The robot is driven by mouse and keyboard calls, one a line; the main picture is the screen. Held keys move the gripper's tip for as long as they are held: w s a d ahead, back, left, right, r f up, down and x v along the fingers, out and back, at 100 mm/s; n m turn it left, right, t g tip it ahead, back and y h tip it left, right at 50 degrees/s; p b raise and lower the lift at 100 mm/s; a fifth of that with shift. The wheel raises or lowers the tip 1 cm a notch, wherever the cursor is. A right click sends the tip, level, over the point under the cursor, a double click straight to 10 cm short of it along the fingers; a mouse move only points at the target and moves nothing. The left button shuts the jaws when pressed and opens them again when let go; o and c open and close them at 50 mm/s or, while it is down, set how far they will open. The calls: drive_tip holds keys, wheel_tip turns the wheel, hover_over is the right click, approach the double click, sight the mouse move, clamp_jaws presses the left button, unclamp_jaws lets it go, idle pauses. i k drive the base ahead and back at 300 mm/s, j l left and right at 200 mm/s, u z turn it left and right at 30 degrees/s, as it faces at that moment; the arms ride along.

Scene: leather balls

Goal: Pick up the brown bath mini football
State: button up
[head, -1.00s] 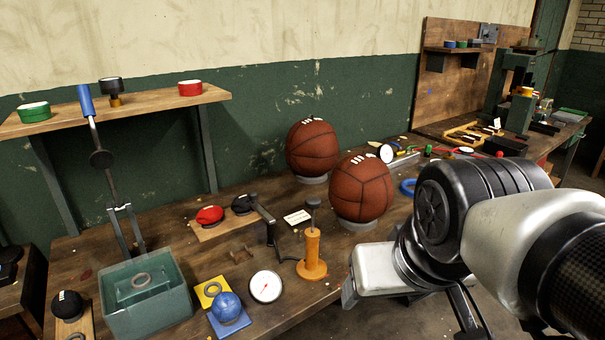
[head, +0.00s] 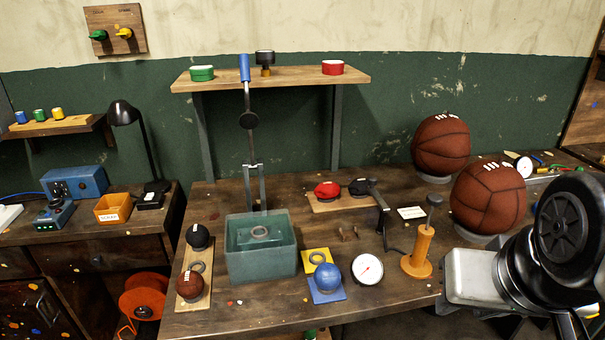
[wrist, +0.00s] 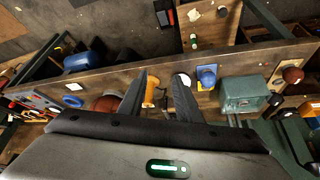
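The brown mini football (head: 190,284) is a small ball with pale laces, on the front of a wooden board (head: 187,306) left of the green tank. It also shows near the right edge of the wrist view (wrist: 293,75). My gripper (wrist: 160,75) is open, its two dark fingers apart with nothing held between them. An orange hand pump (wrist: 149,95) shows beyond the fingers. The ball is well to the right of the fingers in the wrist view. In the head view my arm is at the lower right, far from the ball, with the fingers mostly out of frame.
A black mini ball (head: 198,236) sits behind the brown one on the same board. The green tank (head: 262,265) and tall lever press (head: 250,130) stand to its right. A blue ball (head: 327,277), gauge (head: 367,269) and large basketballs (head: 488,198) lie further right.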

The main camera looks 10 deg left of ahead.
sight(190, 285)
drive_tip(key=u, duration=1.75)
drive_tip(key=i+j+z, duration=0.25)
drive_tip(key=j+z, duration=0.25)
drive_tip(key=j, duration=0.15)
drive_tip(key=i+j+z, duration=0.25)
drive_tip(key=j, duration=0.15)
drive_tip(key=j+z, duration=0.25)
drive_tip(key=k+j, duration=0.05)
drive_tip(key=j, duration=0.05)
